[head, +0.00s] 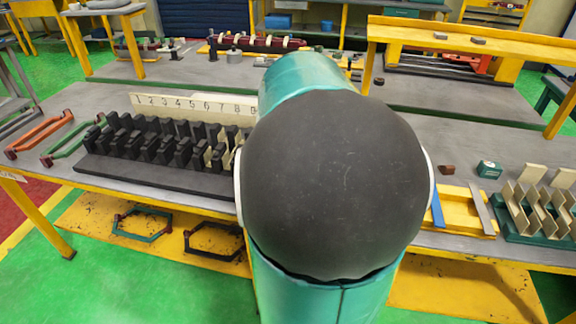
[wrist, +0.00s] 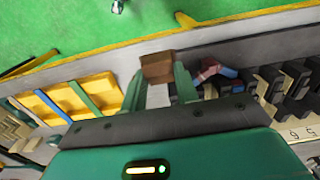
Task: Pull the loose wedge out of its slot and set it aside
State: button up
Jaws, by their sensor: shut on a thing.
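The dark slotted stator block (head: 120,172) lies on the grey table, left of my arm in the head view, with a numbered strip behind its teeth. My arm hides its right end. In the wrist view its dark teeth (wrist: 293,80) show at the right, apart from the fingers. My gripper (wrist: 158,78) has two green fingers shut on a brown wedge (wrist: 157,66) at their tips. A pale strip shows between the fingers. The wedge appears clear of the teeth. My gripper is hidden behind my arm in the head view.
A yellow tray (head: 456,222) with a blue and a grey bar stands right of my arm. Beside it is a green rack (head: 505,236) of pale sheets. A small brown block (head: 447,169) and a green box (head: 489,169) lie behind the tray.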

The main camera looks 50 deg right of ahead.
jog(key=shift+f, duration=2.25)
